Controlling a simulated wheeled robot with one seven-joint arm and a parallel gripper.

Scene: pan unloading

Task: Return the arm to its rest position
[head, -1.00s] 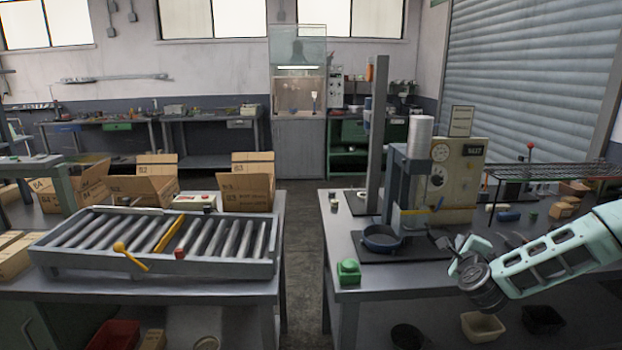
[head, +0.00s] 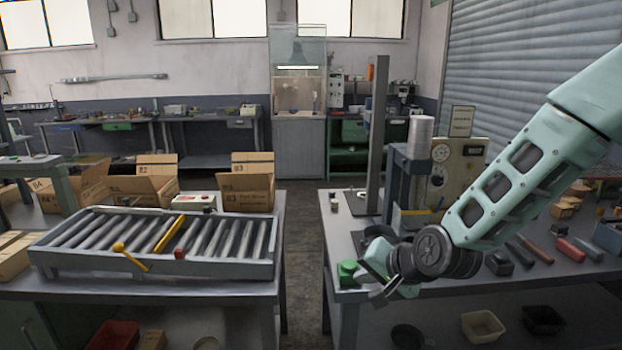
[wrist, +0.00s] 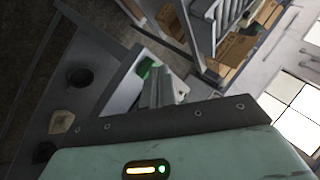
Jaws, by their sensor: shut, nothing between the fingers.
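My mint-green arm reaches in from the right edge of the head view, bent down over the front of the right workbench (head: 340,262). My gripper (head: 381,294) hangs at that bench's front edge, in front of the green button box (head: 347,272). It is shut and empty. In the wrist view, its grey fingers (wrist: 160,88) show together above the mint housing. The dark blue pan (head: 379,231) is at the press stand, mostly hidden behind my wrist and gripper.
The press column (head: 376,130) and a gauge panel (head: 458,170) stand behind my arm. A roller conveyor (head: 150,262) fills the left bench, with open cardboard boxes (head: 247,190) behind it. A clear aisle (head: 303,230) runs between the benches. Bins (head: 483,326) sit below.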

